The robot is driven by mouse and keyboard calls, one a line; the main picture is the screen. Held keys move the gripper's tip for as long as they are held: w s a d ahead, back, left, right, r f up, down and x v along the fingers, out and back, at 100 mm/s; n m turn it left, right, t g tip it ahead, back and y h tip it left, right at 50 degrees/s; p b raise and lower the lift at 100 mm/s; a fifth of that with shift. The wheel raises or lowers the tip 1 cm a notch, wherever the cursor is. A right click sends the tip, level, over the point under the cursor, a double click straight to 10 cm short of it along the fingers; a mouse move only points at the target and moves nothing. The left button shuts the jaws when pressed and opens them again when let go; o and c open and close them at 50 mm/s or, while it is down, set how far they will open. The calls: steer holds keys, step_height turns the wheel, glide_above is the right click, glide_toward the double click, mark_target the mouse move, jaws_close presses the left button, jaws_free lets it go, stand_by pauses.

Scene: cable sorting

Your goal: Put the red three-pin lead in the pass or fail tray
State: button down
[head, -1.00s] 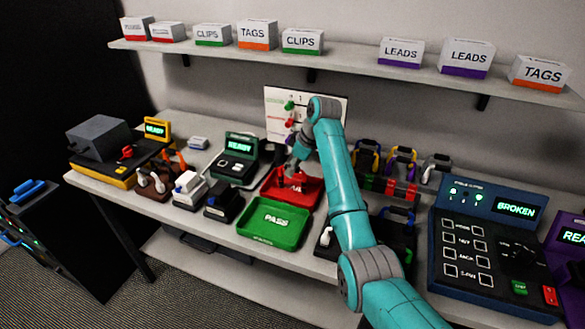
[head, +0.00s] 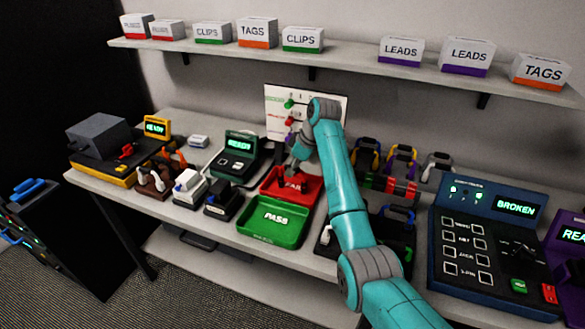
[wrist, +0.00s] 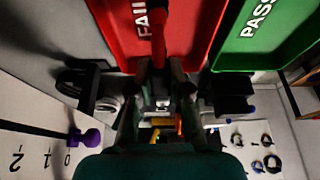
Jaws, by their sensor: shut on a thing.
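In the wrist view my gripper (wrist: 160,75) is shut on the red lead (wrist: 158,38), which sticks out between the fingers across the red FAIL tray (wrist: 112,28). Its pins cannot be made out. In the head view my gripper (head: 293,163) is over the back part of the red FAIL tray (head: 309,194), and the lead is too small to tell there. The gap between lead and tray floor cannot be judged. The green PASS tray (head: 290,233) sits in front of the red one; it also shows at top right in the wrist view (wrist: 238,50).
A green tester (head: 237,160) reading READY stands left of the trays. A blue tester (head: 490,240) reading BROKEN stands at the right. Black and white devices (head: 190,188) sit left of the green tray. A white board (head: 280,105) stands behind, below a shelf of boxes.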

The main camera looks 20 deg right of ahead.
stand_by(0.3)
steer(key=shift+c, duration=2.3)
jaws_free()
steer(key=shift+r, duration=3.95)
